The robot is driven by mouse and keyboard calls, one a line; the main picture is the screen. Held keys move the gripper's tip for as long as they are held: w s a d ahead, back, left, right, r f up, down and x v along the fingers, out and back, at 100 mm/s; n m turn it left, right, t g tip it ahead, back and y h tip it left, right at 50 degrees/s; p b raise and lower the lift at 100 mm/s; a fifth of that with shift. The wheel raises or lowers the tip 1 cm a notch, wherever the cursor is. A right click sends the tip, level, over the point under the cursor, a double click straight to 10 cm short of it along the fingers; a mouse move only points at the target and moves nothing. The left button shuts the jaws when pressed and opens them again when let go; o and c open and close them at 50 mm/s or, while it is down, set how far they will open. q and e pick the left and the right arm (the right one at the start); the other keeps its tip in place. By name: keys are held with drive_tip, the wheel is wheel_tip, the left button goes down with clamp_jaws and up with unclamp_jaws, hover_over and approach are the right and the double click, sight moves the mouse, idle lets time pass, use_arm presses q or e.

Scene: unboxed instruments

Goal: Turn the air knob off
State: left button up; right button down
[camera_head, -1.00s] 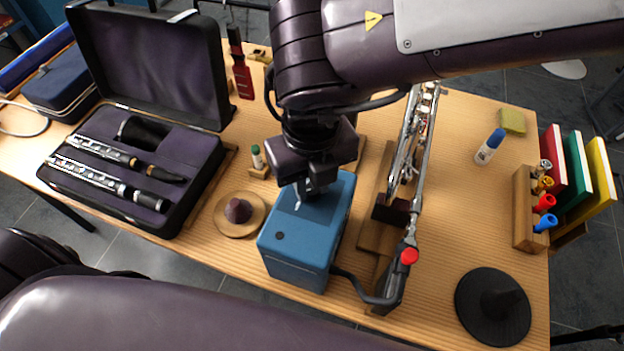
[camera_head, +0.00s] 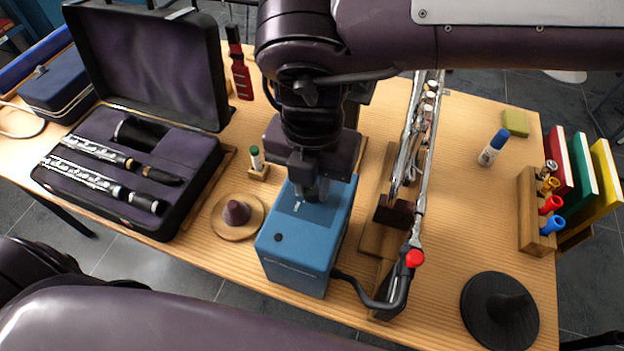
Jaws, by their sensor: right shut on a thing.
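A blue box (camera_head: 300,254) stands at the front middle of the wooden table, with a small dark round spot on its top. My right gripper (camera_head: 312,196) points straight down at the rear of the box's top panel. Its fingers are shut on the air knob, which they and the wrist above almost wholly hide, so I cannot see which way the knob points. A black hose (camera_head: 362,292) leaves the box's right side toward the silver instrument (camera_head: 416,165) on its wooden stand. My left gripper is not in view.
An open case (camera_head: 105,215) with clarinet parts lies at left. A round wooden stand (camera_head: 226,225) with a purple cone and a green-capped stick (camera_head: 257,158) are left of the box. A black cone stand (camera_head: 495,322) and a peg rack (camera_head: 530,215) are at right.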

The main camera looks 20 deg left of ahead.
drive_tip(key=shift+w+r, duration=0.1)
idle(0.3)
drive_tip(key=c, duration=1.2)
unclamp_jaws()
drive_tip(key=shift+c, duration=0.2)
wheel_tip(320, 180, up, 8)
drive_tip(key=shift+f, duration=0.15)
